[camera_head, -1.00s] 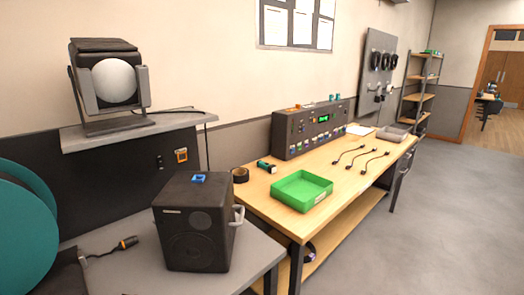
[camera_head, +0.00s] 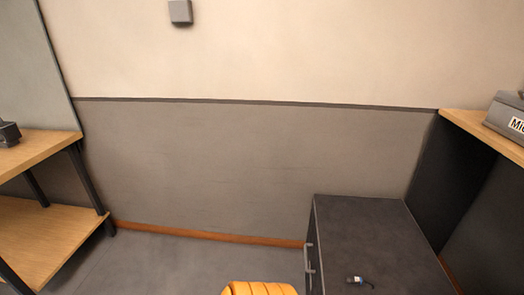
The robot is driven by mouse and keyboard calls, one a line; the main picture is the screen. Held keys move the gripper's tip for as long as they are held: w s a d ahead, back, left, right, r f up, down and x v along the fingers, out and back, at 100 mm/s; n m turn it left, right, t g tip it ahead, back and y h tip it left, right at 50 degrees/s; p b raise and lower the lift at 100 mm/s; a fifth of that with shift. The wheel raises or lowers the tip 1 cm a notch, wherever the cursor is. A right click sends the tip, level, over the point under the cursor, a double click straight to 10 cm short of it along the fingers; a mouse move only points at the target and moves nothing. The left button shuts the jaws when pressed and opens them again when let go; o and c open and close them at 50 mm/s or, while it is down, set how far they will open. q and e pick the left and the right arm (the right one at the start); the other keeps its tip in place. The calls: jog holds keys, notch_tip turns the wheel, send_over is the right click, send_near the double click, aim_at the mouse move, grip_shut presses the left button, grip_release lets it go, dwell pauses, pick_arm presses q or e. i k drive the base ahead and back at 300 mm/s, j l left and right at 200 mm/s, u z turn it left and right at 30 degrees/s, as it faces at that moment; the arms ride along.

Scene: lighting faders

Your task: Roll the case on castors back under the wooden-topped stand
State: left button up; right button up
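A dark grey box-shaped case (camera_head: 365,235) stands on the floor at the lower right, against or close to the wall. Handles or latches show on its left face; its castors are out of sight below the frame. The wooden-topped stand (camera_head: 468,122) is at the right edge, with dark sides beneath the wooden top. The case stands to the left of the stand's dark panel, out from under the top. Neither gripper is in view.
A small dark and blue item (camera_head: 359,281) lies on the case. A grey box (camera_head: 508,115) sits on the stand. A yellow ridged object (camera_head: 259,289) is at the bottom edge. A wooden two-level bench (camera_head: 40,148) is at the left. Grey floor (camera_head: 180,262) between is clear.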

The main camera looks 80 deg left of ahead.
aim_at(379, 241)
jog(key=u, duration=2.05)
jog(key=i+j, duration=0.15)
jog(key=i, duration=0.35)
jog(key=i+j+z, duration=0.1)
jog(key=i, duration=0.4)
